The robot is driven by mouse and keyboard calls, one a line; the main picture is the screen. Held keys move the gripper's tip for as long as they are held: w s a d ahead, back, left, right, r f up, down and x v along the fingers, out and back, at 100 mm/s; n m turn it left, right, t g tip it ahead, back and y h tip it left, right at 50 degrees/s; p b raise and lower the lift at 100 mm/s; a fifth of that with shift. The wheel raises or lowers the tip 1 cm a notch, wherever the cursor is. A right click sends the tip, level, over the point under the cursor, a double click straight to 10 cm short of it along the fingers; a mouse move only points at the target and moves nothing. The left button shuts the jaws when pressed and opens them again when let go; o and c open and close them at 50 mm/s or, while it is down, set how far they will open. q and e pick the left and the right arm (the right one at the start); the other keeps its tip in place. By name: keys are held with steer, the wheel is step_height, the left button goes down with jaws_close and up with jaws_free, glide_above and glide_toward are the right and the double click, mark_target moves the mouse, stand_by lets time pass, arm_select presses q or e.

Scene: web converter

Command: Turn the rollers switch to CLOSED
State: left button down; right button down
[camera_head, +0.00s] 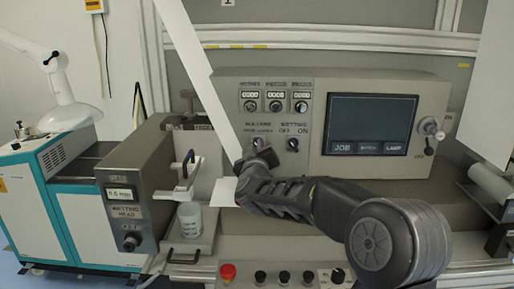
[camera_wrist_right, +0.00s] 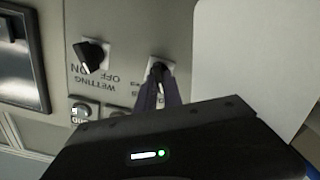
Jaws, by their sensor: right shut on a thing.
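The rollers switch (camera_head: 257,142) is a small dark knob on the grey control panel, left of the wetting switch (camera_head: 293,144). My right gripper (camera_head: 259,153) reaches up to it from below, with its fingers closed on the knob. In the right wrist view the rollers switch (camera_wrist_right: 157,68) shows at the tips of the narrow dark fingers (camera_wrist_right: 161,88). The fingers cover part of the knob and its labels, so I cannot tell its setting. My left gripper is not in view.
A display screen (camera_head: 370,124) sits right of the switches. A long white sheet (camera_head: 208,85) slants down just left of the rollers switch. A grey wetting head unit (camera_head: 121,190) and a cup (camera_head: 190,219) stand at left. A red button (camera_head: 228,271) is at the front edge.

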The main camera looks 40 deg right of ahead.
steer(key=shift+m, duration=0.4)
steer(key=shift+s+d+m+b, duration=0.1)
steer(key=shift+m+b, duration=1.2)
steer(key=shift+m, duration=1.5)
steer(key=shift+d+m+b, duration=0.1)
steer(key=shift+m+b, duration=1.15)
steer(key=shift+m, duration=1.55)
steer(key=c, duration=1.5)
jaws_free()
